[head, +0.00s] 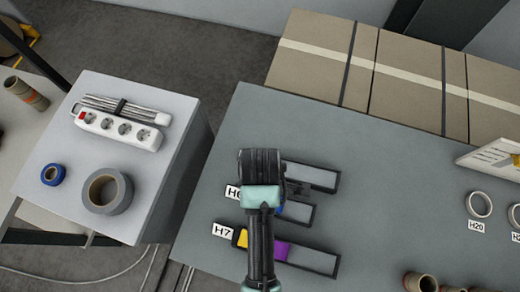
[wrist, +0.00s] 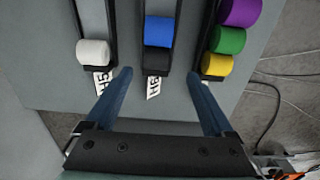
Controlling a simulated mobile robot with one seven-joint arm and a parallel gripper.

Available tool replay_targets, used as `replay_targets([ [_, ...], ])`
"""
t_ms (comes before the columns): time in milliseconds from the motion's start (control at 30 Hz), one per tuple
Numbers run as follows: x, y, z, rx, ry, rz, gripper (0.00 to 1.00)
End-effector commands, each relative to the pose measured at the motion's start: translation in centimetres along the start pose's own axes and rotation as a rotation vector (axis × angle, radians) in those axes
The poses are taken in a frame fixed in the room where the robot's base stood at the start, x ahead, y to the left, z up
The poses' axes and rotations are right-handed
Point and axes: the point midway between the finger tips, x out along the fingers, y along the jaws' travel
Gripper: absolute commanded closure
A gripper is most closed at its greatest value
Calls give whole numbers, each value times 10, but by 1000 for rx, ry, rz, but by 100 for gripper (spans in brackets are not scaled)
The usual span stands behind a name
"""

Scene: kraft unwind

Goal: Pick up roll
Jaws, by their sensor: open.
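Several coloured rolls lie in three dark narrow trays. In the wrist view a white roll (wrist: 94,52) is in the left tray, and a blue roll (wrist: 159,31) and a black roll (wrist: 157,60) are in the middle one. The right tray holds a purple roll (wrist: 238,11), a green roll (wrist: 228,40) and a yellow roll (wrist: 216,65). My gripper (wrist: 158,76) is open and empty, its fingers apart on either side of the middle tray's near end. In the head view my arm hides part of the trays; the yellow roll (head: 241,237) and purple roll (head: 282,248) show.
A white-topped stand (head: 150,85) at left bears a power strip (head: 118,130), a grey tape roll (head: 108,191) and a blue tape roll (head: 53,174). White rings (head: 480,205) and brown rolls (head: 420,282) are at right. Cardboard boxes (head: 400,95) stand behind the grey table (head: 390,190).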

Motion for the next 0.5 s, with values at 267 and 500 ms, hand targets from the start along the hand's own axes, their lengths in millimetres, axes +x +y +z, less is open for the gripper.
replay_targets([
  [267,27,1,0,2,0,2,12],
  [500,50,4,0,2,0,0,12],
])
